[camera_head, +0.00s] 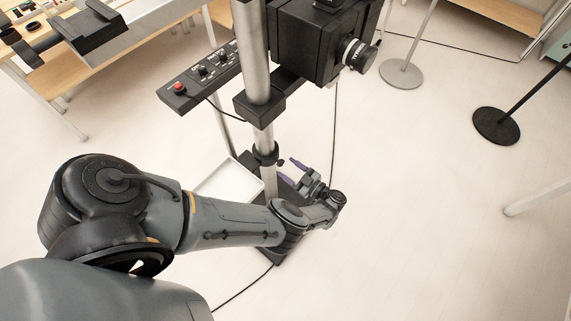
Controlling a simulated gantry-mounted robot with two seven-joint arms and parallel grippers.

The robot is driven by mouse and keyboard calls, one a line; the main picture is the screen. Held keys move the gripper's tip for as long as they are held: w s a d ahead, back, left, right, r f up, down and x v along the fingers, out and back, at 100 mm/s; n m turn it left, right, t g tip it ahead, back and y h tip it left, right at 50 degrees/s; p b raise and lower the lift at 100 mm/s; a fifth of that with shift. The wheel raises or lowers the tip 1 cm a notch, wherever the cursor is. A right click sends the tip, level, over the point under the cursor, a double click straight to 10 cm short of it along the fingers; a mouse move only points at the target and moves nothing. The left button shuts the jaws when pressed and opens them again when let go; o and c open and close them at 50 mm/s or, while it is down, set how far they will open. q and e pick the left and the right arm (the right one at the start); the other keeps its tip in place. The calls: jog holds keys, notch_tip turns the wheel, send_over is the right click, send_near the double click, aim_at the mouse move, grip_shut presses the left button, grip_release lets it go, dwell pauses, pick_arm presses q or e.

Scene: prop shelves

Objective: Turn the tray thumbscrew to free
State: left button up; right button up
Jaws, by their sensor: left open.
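The white tray (226,182) sits low beside the upright silver pole (263,139), partly hidden by my left arm. A black collar (264,153) wraps the pole near tray height. A small dark knob (281,162) sticks out of the collar's right side and looks like the thumbscrew; it is too small to read its turn. My left gripper (290,171), with purple fingertips, is open just right of the pole, its fingers pointing up-left toward the collar. It looks close to the knob but apart from it; depth is hard to tell. My right gripper is out of view.
A black camera (322,42) and a control panel with a red button (180,87) are mounted higher on the pole. A cable hangs right of the pole. Round stand bases (401,74) stand at right. Open floor lies right of my gripper.

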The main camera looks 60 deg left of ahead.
aim_at(279, 162)
pick_arm(q)
jog(key=shift+x, duration=1.15)
jog(key=c, duration=1)
jog(key=shift+c, duration=0.2)
